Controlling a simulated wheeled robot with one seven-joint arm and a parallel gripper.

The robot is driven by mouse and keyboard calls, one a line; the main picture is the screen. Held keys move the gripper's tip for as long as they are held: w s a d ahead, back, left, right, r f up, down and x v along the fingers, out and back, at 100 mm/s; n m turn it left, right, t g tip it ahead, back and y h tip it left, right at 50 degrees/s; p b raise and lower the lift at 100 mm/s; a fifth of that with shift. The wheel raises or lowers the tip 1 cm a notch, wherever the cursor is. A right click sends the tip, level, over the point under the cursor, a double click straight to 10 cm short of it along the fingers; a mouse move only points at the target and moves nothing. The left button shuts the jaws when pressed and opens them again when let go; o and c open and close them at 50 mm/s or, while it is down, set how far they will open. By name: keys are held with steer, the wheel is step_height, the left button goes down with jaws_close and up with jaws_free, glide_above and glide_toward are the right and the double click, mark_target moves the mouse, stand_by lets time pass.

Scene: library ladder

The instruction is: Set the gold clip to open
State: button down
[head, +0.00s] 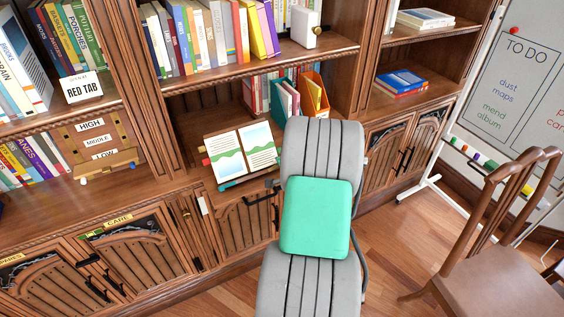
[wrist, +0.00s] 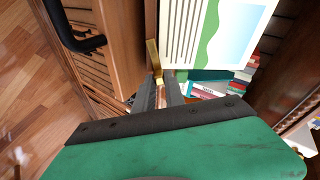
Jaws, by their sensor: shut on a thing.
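The gold clip (wrist: 153,54) shows in the wrist view as a narrow gold piece beside the lower edge of the open book's page. My gripper (wrist: 158,86) reaches up to it, its grey fingertips close together and shut on the clip's near end. The fingers partly hide the clip, so its exact setting is hard to read. The open book (wrist: 222,35) has a text page and a green and blue landscape page. In the head view the book (head: 242,152) leans on a stand on the cabinet ledge; my arm hides the gripper and clip there.
A black handle (wrist: 78,38) sticks out from the cabinet front close to my gripper. A wooden chair (head: 500,250) and a whiteboard (head: 510,100) stand at the right. Wooden floor (head: 395,240) is clear between.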

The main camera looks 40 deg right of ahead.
steer(key=shift+s+f+m+g, duration=0.2)
steer(key=shift+f+m, duration=0.05)
steer(key=shift+m, duration=0.5)
steer(key=shift+s+f+m+g, duration=0.15)
steer(key=shift+f+m+g, duration=0.1)
steer(key=shift+m, duration=0.5)
steer(key=c, duration=1.4)
jaws_free()
